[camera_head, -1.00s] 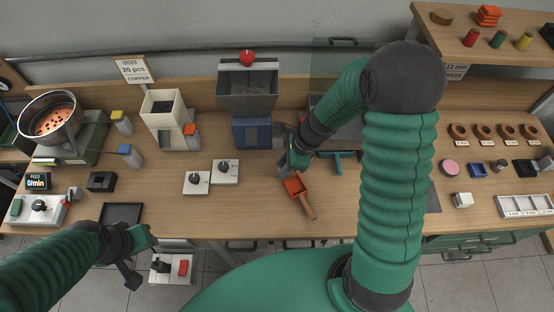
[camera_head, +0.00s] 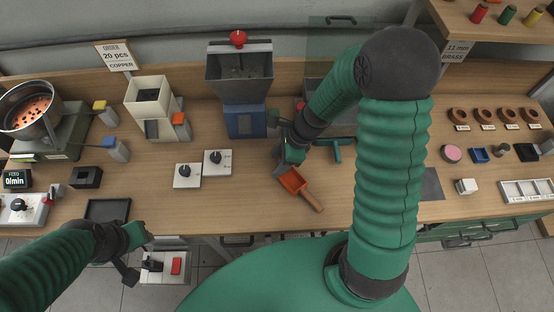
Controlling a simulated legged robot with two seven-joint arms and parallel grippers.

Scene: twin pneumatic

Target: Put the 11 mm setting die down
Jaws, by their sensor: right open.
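Several brown rings (camera_head: 484,116) stand in a row at the right with small labels too small to read. I cannot tell which thing is the 11 mm setting die. My left gripper (camera_head: 137,257) is open and empty near the front edge, beside the black tray (camera_head: 107,210).
The grey hopper (camera_head: 240,75) and cream bin (camera_head: 151,98) stand at the back. Two white knob boxes (camera_head: 217,163) sit left of the scoop.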

